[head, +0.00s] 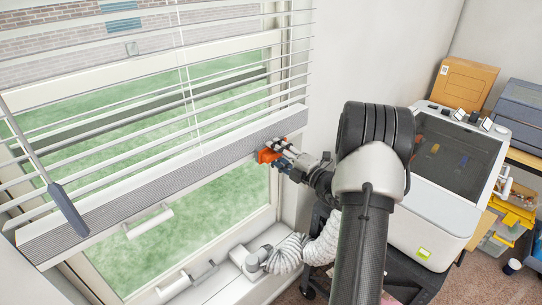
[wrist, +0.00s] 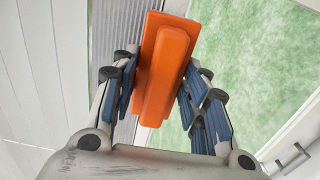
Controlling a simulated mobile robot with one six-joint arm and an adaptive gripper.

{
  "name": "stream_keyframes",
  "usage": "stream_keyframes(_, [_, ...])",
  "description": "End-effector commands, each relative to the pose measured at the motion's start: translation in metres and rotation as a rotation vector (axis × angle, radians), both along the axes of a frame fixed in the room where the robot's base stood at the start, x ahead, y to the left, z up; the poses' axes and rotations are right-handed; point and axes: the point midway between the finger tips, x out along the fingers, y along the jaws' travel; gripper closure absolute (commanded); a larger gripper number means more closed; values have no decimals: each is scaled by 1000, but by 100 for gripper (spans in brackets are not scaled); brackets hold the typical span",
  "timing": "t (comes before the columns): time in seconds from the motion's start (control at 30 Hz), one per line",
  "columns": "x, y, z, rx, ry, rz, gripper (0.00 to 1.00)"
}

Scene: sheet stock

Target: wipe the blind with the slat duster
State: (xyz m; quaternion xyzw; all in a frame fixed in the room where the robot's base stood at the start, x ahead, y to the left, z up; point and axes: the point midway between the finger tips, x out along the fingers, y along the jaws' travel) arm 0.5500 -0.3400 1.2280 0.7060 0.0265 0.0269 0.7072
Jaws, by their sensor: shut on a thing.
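The blind (head: 150,180) hangs across the window with spread white slats above and a thick grey-white stack at its bottom. My gripper (head: 280,160) is at the right end of that stack. It is shut on the orange slat duster (head: 266,155). In the wrist view the duster (wrist: 166,70) stands between the blue-padded fingers of my gripper (wrist: 160,100), and the grey stack edge (wrist: 117,40) shows behind its left side. I cannot tell whether the duster touches the blind. The fingers hide part of the duster in the head view.
A blue-grey wand handle (head: 68,208) hangs before the blind's left end. White window handles (head: 150,221) and a ribbed white hose (head: 290,253) are below. A white machine with a dark window (head: 446,165) and a cardboard box (head: 463,82) stand right of my arm.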

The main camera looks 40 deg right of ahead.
Motion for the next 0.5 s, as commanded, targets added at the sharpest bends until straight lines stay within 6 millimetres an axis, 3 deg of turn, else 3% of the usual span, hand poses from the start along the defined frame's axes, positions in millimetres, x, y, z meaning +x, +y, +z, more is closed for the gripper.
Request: stream_keyframes(0.5, [4,-48,0,-1,-1,-1,82])
